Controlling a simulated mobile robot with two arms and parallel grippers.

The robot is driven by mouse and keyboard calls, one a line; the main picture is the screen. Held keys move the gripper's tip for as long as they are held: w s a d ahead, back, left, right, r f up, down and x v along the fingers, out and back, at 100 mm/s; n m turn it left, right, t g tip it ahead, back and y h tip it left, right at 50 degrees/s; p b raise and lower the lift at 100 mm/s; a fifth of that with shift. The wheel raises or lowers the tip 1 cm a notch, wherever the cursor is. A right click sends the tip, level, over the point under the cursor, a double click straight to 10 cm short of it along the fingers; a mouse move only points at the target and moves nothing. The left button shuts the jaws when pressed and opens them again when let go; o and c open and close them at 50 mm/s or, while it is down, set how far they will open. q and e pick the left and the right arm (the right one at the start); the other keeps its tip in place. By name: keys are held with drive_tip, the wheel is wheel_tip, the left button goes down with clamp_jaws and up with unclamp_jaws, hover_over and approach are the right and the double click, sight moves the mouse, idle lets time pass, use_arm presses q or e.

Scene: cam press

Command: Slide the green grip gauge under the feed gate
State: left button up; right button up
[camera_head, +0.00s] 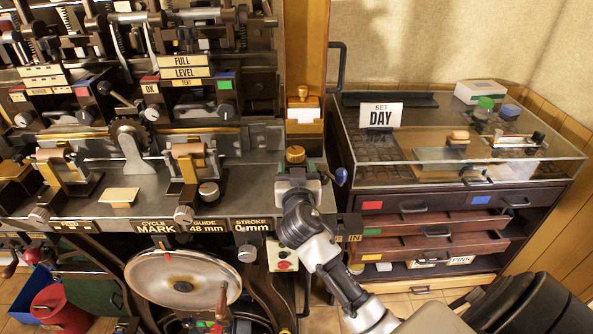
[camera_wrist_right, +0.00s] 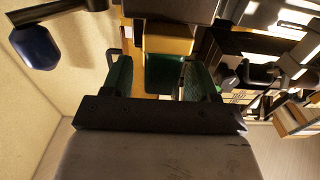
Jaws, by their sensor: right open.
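My right gripper (camera_head: 297,184) is at the right end of the press bench, just below a brass knob (camera_head: 295,155). In the right wrist view its two dark green fingers (camera_wrist_right: 160,80) stand apart, so it is open. A dark green patch shows between them; I cannot tell whether it is the grip gauge or part of the gripper. A yellow-brown block lies just beyond the fingers in that view. A small green piece (camera_head: 487,102) lies on the glass-topped cabinet; I cannot tell whether it is the gauge. I cannot identify the feed gate for certain. My left gripper is out of view.
A blue knob (camera_head: 341,176) stands close to the right of my gripper and also shows in the wrist view (camera_wrist_right: 35,47). The glass-topped cabinet (camera_head: 440,160) with drawers stands at the right. Levers and dials crowd the press at the left. A large handwheel (camera_head: 183,278) hangs below.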

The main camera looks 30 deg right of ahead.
drive_tip(key=shift+s+a+f, duration=0.15)
drive_tip(key=shift+s+a, duration=0.05)
drive_tip(key=shift+s, duration=0.15)
drive_tip(key=b+v, duration=0.3)
drive_tip(key=v, duration=0.7)
